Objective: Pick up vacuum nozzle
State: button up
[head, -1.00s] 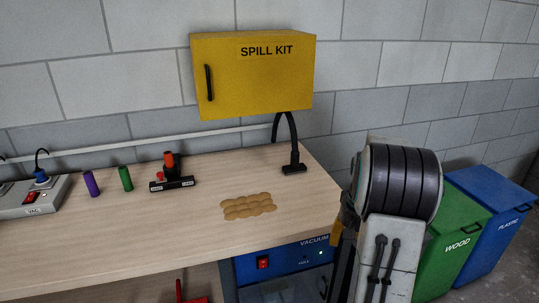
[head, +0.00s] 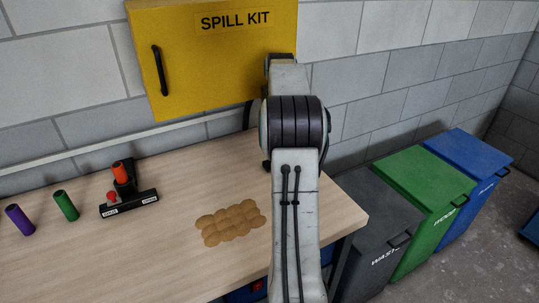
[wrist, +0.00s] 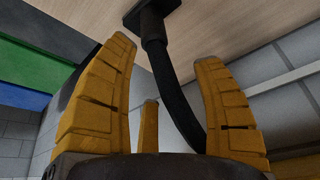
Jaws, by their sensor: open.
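The vacuum nozzle is a black flat foot (wrist: 150,10) on a black hose (wrist: 172,85). In the wrist view the foot is at the top edge, against the pale wood bench, and the hose runs down between my fingers. My gripper (wrist: 165,52) is open, with yellow fingers on both sides of the hose and a smaller one behind; I see no clear grip on it. In the head view my arm covers the gripper and nearly all of the nozzle; only a dark edge (head: 266,165) shows beside the arm.
A tan lumpy patch (head: 231,222) lies on the bench (head: 180,235). A black tool with an orange top (head: 124,188), a green cylinder (head: 66,205) and a purple one (head: 19,219) stand left. A yellow spill kit cabinet (head: 200,65) hangs above. Grey, green and blue bins stand right.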

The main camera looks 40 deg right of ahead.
jog(key=shift+s+a+f+p+x, duration=0.1)
jog(key=shift+s+p+x, duration=0.1)
jog(key=shift+p+x, duration=0.75)
jog(key=shift+s+a+f+p+x, duration=0.15)
jog(key=shift+p+x, duration=0.25)
jog(key=shift+x, duration=1)
jog(key=shift+s+a+f+p+x, duration=0.1)
jog(key=shift+s+p+x, duration=0.15)
jog(key=shift+p+x, duration=0.7)
jog(key=shift+d+f+b, duration=0.1)
jog(key=shift+f+b, duration=0.05)
jog(key=shift+b, duration=0.15)
grip_shut()
